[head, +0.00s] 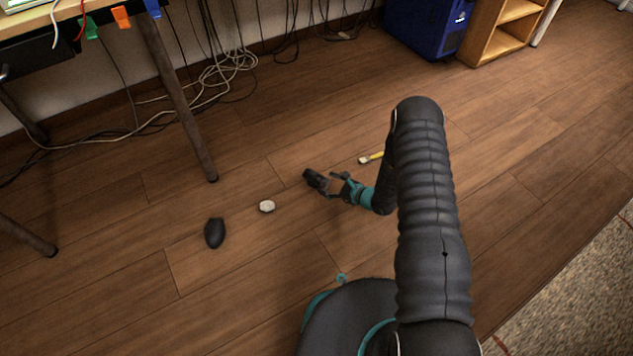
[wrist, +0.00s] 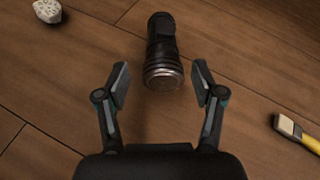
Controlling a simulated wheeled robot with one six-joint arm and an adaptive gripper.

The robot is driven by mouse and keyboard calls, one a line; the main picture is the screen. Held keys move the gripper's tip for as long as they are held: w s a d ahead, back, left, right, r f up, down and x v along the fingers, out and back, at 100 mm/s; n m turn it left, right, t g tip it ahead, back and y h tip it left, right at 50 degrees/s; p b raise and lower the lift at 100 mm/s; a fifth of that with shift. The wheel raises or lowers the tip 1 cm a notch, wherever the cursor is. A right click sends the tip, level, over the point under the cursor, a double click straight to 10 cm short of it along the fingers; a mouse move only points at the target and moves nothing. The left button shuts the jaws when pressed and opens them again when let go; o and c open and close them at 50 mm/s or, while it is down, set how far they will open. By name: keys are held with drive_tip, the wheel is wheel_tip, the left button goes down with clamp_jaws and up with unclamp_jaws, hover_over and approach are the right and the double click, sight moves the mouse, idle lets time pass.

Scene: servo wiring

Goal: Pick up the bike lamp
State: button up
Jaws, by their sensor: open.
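The bike lamp (wrist: 162,52) is a black cylinder with a wider round end that faces my gripper. It lies on the wooden floor. In the head view the lamp (head: 314,179) shows as a small dark shape just left of my gripper (head: 333,185). In the wrist view my gripper (wrist: 160,88) is open and empty. Its two fingers stand wide apart, with the lamp's wide end at the gap between their tips.
A whitish lump (head: 267,206) and a dark mouse-like object (head: 215,233) lie to the left. A yellow-handled brush (head: 372,158) lies beyond my gripper. Table legs (head: 180,100) and loose cables (head: 215,75) stand at the back left. The floor around the lamp is otherwise clear.

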sight(316, 178)
drive_tip(key=shift+r+b+x, duration=0.1)
drive_tip(key=shift+b+x, duration=0.1)
drive_tip(key=shift+x, duration=1.45)
drive_tip(key=shift+r+b+x, duration=0.15)
drive_tip(key=shift+b+x, duration=0.05)
drive_tip(key=shift+x, duration=1.45)
drive_tip(key=shift+w, duration=0.1)
clamp_jaws()
